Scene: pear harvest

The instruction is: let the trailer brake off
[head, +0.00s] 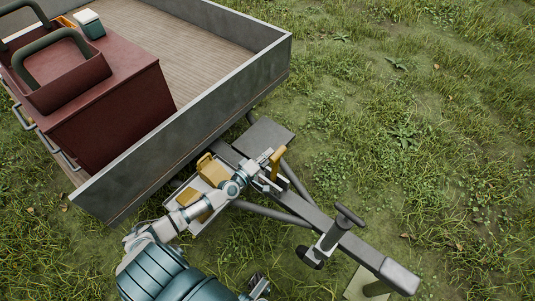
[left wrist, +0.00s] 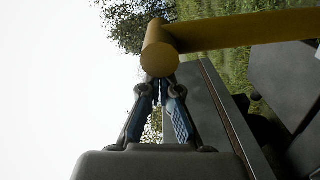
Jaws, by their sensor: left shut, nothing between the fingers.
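The yellow brake lever (head: 277,160) stands up from the grey trailer drawbar (head: 316,216) in the head view. In the left wrist view the lever's rounded end (left wrist: 160,60) is large, just beyond my fingertips, and its yellow bar runs off to the right. My left gripper (head: 264,161) is at the lever in the head view. In the left wrist view its blue-padded fingers (left wrist: 160,88) are closed together and empty, with their tips close to the lever's end. I cannot tell whether they touch it. A small dark part at the bottom edge may be my right gripper (head: 258,286).
The trailer's grey side wall (head: 190,135) rises behind my left arm. On its bed are a dark red chest (head: 125,115) and a small cooler (head: 90,23). A jockey wheel crank (head: 349,214) stands farther along the drawbar. Open grass (head: 420,130) lies to the right.

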